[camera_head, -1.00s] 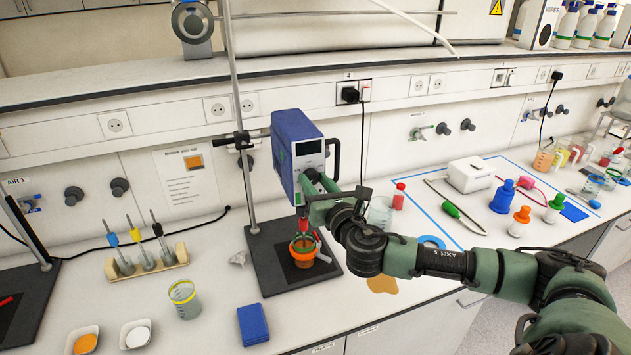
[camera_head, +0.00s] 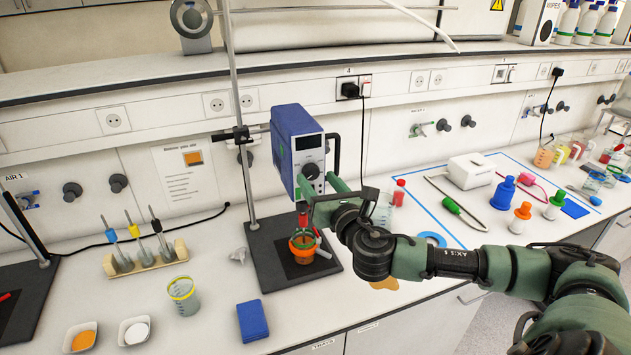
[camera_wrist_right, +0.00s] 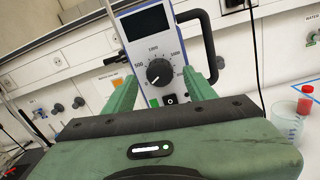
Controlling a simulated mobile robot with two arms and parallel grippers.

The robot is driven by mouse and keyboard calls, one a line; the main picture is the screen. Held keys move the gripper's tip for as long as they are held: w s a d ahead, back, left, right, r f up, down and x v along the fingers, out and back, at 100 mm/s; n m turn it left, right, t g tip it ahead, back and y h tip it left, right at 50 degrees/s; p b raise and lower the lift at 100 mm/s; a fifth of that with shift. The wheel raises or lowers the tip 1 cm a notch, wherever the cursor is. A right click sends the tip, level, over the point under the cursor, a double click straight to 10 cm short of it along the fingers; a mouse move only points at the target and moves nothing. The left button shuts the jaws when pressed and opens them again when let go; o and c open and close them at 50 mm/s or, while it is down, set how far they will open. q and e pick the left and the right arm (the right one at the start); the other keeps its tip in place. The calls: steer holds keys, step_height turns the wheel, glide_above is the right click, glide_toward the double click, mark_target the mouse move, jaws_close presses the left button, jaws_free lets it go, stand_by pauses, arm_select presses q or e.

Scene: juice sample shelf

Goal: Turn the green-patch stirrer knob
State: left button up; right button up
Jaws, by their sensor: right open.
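The stirrer (camera_head: 288,125) is a blue box with a pale front panel, clamped on a stand. Its round dark knob (camera_head: 311,171) shows just above my right gripper (camera_head: 319,184). In the right wrist view the knob (camera_wrist_right: 159,72) has a white pointer mark and a number scale around it. A small green patch (camera_wrist_right: 154,103) sits below it, beside a black switch (camera_wrist_right: 171,99). My right gripper is open and empty. Its fingers (camera_wrist_right: 163,82) stand either side of the knob in that view; whether they touch the panel is unclear. My left gripper is out of view.
An orange-banded beaker (camera_head: 303,248) stands under the stirrer on the black stand base (camera_head: 268,266). A blue box (camera_head: 252,321) and a yellow-rimmed beaker (camera_head: 184,296) stand to the left. A clear beaker (camera_head: 384,208) is close behind my right arm.

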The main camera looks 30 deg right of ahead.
steer(key=s+b, duration=0.1)
steer(key=s, duration=0.1)
steer(key=s+a+b, duration=0.1)
steer(key=s, duration=0.2)
steer(key=shift+s, duration=0.35)
